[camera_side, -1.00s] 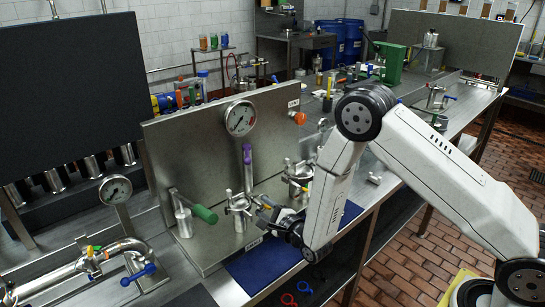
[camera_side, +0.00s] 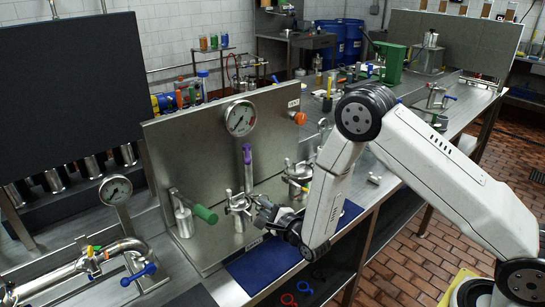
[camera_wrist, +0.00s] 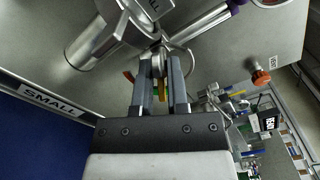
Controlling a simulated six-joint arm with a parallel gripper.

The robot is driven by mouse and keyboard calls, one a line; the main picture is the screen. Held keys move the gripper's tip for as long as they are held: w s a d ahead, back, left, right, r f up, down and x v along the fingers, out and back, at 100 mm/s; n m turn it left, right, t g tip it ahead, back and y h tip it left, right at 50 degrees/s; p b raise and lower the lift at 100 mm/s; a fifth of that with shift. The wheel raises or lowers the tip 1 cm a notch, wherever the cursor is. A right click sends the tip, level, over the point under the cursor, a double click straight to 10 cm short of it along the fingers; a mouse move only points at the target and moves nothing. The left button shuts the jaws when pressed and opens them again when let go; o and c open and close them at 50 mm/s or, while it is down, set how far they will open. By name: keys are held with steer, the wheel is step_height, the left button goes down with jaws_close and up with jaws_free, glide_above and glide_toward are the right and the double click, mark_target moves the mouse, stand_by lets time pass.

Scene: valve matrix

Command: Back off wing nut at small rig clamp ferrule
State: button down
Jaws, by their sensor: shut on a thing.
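The small rig's clamp ferrule (camera_side: 238,204) is a steel clamp on a short upright pipe on the steel stand, below a purple-handled valve (camera_side: 247,156). In the wrist view the clamp (camera_wrist: 124,24) fills the upper left, seen close and tilted. My gripper (camera_side: 263,209) reaches it from the right in the side view. In the wrist view my gripper (camera_wrist: 160,58) is shut on the wing nut (camera_wrist: 158,62) beside the clamp. The fingers hide most of the nut, so its wings and thread are hard to make out.
A SMALL label (camera_wrist: 52,102) sits on the stand's front edge above a blue mat (camera_side: 262,268). A green-handled valve (camera_side: 204,214) stands left of the clamp and another steel clamp assembly (camera_side: 299,177) stands to the right. A gauge (camera_side: 240,118) is on the panel behind.

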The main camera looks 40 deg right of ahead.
steer(key=shift+n, duration=0.3)
steer(key=n, duration=0.5)
steer(key=shift+n, duration=0.3)
steer(key=n, duration=0.5)
stand_by(0.3)
steer(key=c, duration=0.7)
jaws_free()
steer(key=shift+c, duration=0.2)
steer(key=shift+s, duration=0.1)
steer(key=s, duration=0.7)
steer(key=shift+s, duration=0.35)
